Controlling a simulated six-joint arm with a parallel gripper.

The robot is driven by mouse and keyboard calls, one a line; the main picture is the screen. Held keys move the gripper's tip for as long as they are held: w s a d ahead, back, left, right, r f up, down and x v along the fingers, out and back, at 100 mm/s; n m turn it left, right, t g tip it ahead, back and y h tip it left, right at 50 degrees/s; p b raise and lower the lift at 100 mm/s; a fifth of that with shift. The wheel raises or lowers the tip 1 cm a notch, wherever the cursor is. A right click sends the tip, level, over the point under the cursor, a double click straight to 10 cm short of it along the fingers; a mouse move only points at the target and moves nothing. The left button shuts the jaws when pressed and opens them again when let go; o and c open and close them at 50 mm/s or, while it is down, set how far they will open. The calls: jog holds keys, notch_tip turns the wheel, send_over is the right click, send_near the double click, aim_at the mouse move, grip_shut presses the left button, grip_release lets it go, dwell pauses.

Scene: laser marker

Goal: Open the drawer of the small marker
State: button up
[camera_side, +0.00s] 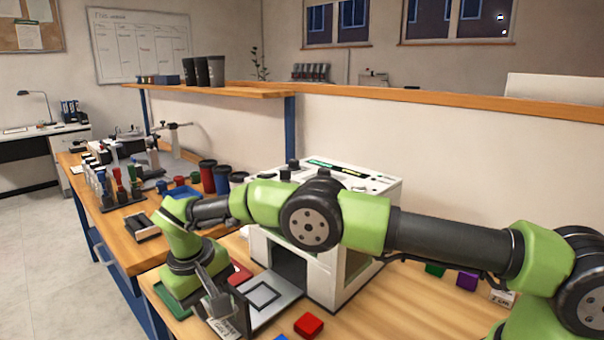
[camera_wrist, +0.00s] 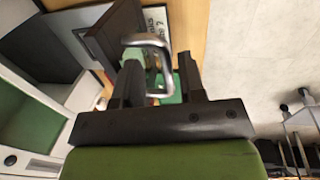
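The small marker (camera_side: 350,262) is a white box machine on the wooden bench in the side view. Its drawer (camera_side: 288,296), a grey tray with a dark square outline, sticks out of the front opening. The drawer's dark front panel (camera_wrist: 108,38) shows in the wrist view, with a bent metal handle (camera_wrist: 158,46) on it. My gripper (camera_wrist: 158,80) is open, and the handle lies between its two fingers with space beside it. In the side view my gripper (camera_side: 215,300) is at the drawer's front end; its fingers partly hide the handle there.
A red block (camera_side: 308,325) lies on the bench just right of the drawer. A white label card (camera_side: 224,328) is below my gripper. A purple block (camera_side: 467,281) and a green block (camera_side: 435,269) lie further right.

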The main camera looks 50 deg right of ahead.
send_over(275, 291)
jog(key=shift+r, duration=0.25)
notch_tip(275, 291, up, 9)
jog(key=a, duration=0.2)
jog(key=s+d+r+m+t+y, duration=0.1)
jog(key=s+r+m+t+y, duration=0.1)
jog(key=s+r, duration=1)
jog(key=shift+s+r+t+y, duration=0.3)
jog(key=shift+r+t, duration=0.4)
jog(key=shift+r, duration=0.9)
jog(key=shift+w, duration=0.1)
